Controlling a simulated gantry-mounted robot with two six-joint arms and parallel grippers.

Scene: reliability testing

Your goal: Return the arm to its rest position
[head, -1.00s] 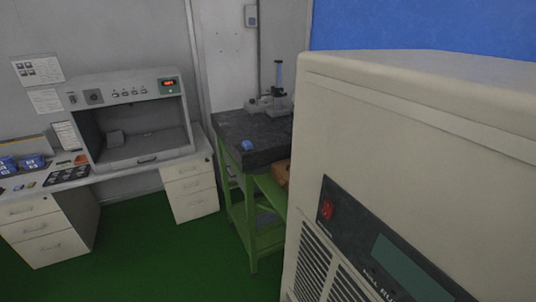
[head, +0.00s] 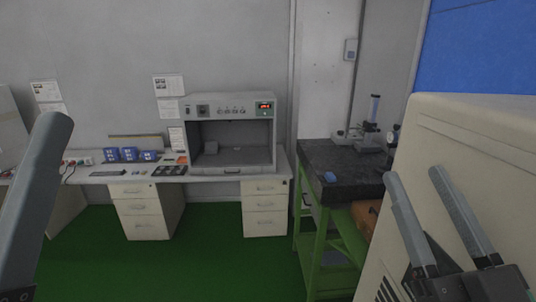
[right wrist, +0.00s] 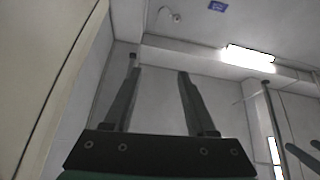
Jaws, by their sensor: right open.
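My right gripper (head: 414,174) points upward at the lower right of the head view, in front of the large beige cabinet. Its two grey fingers are apart with nothing between them. In the right wrist view the same gripper (right wrist: 158,67) is open and empty against the wall and ceiling. One grey finger of my left gripper (head: 35,190) stands upright at the left edge of the head view. The rest of that gripper is out of frame, so its opening does not show. Two dark finger-like shapes (right wrist: 303,155) enter at the right edge of the wrist view.
The beige cabinet (head: 480,150) fills the right side. A green-framed table (head: 318,165) with a dark top stands left of it. A white desk (head: 110,176) holds an open-fronted chamber (head: 232,110) and blue bins (head: 130,154). The green floor (head: 215,270) is clear in front.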

